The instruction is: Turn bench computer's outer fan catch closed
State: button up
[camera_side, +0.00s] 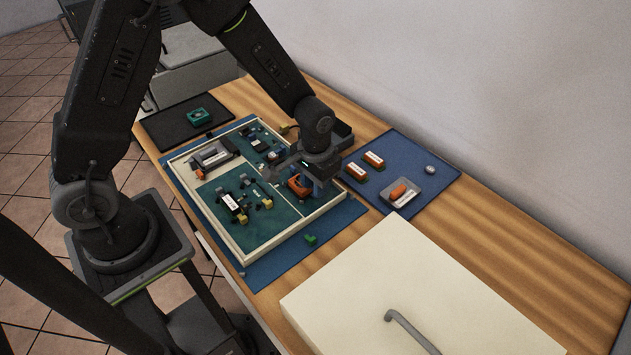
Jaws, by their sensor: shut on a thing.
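The bench computer (245,243) is a shallow cream-framed case with green boards, lying open on a blue mat on the wooden bench. My gripper (302,186) points down into the right part of the case, at an orange part (298,187) there. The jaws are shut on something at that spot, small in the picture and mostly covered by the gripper. I cannot tell the outer fan catch apart from the orange part around it, nor whether it is turned. A green fan-like square (198,117) lies apart on a dark tray behind the case.
A blue mat (425,155) at right holds orange-and-white modules (373,160) and a small tray with an orange piece (402,193). A large cream panel with a handle (440,300) lies in front. A small green piece (311,239) lies by the case's front edge.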

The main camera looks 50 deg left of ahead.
jog(key=shift+m, duration=0.4)
jog(key=o, duration=0.9)
notch_tip(320, 180, up, 14)
jog(key=shift+f, duration=0.1)
dwell(0.4)
